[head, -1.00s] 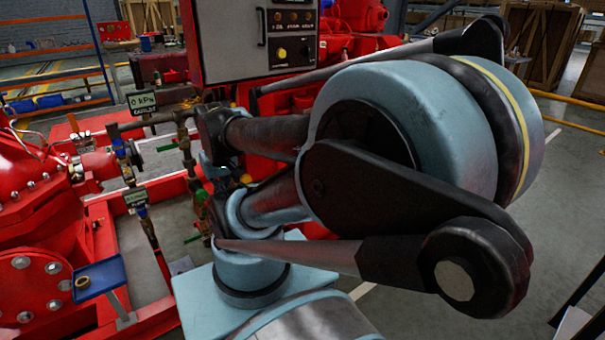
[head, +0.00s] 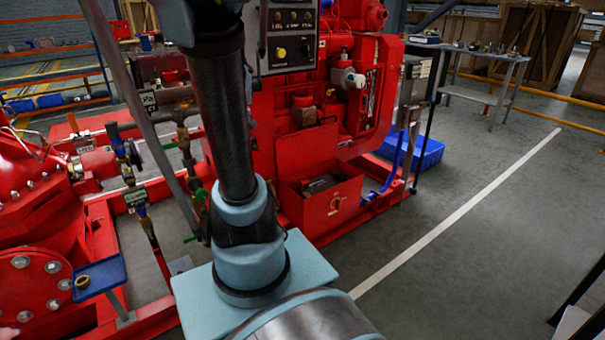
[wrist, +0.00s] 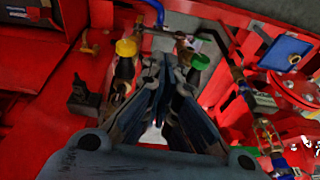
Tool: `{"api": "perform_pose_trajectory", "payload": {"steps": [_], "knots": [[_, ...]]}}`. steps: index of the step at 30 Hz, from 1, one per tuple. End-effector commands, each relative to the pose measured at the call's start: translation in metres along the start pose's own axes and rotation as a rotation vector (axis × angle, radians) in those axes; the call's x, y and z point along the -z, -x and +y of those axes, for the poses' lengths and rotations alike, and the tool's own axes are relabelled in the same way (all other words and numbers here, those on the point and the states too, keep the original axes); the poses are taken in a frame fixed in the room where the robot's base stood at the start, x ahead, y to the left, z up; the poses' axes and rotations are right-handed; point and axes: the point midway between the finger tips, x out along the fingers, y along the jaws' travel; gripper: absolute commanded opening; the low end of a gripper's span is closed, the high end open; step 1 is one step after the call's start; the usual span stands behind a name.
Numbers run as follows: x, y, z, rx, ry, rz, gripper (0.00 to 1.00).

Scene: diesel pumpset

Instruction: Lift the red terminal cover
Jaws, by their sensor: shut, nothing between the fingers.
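I cannot single out a red terminal cover in either view; most of the machine is also red. In the head view, an open red box (head: 318,208) low on the pumpset holds a dark, battery-like block (head: 323,184), too small to show its terminals. My gripper (wrist: 163,68) shows in the wrist view with its dark fingers together and nothing between them. It is over red framework and pipework, apart from the box. In the head view my arm rises out of the top of the picture, and the gripper is not visible there.
The wrist view shows a yellow-topped fitting (wrist: 126,48), a green-topped fitting (wrist: 200,62) and a blue tray (wrist: 285,52) around the fingers. In the head view, a blue crate (head: 425,152) stands behind the pumpset and a metal bench (head: 490,97) further back.

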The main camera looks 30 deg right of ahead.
Motion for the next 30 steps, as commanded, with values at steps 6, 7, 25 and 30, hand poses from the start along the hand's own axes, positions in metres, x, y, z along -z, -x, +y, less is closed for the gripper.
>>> {"api": "perform_pose_trajectory", "payload": {"steps": [6,7,25,30], "knots": [[0.039,-0.013,0.056,0.006,-0.001,0.020,0.00],[0.043,-0.015,0.064,0.007,0.000,0.023,0.00],[0.084,-0.089,0.257,0.000,0.018,0.095,0.00],[0.075,-0.118,0.313,-0.009,0.024,0.117,0.00]]}}
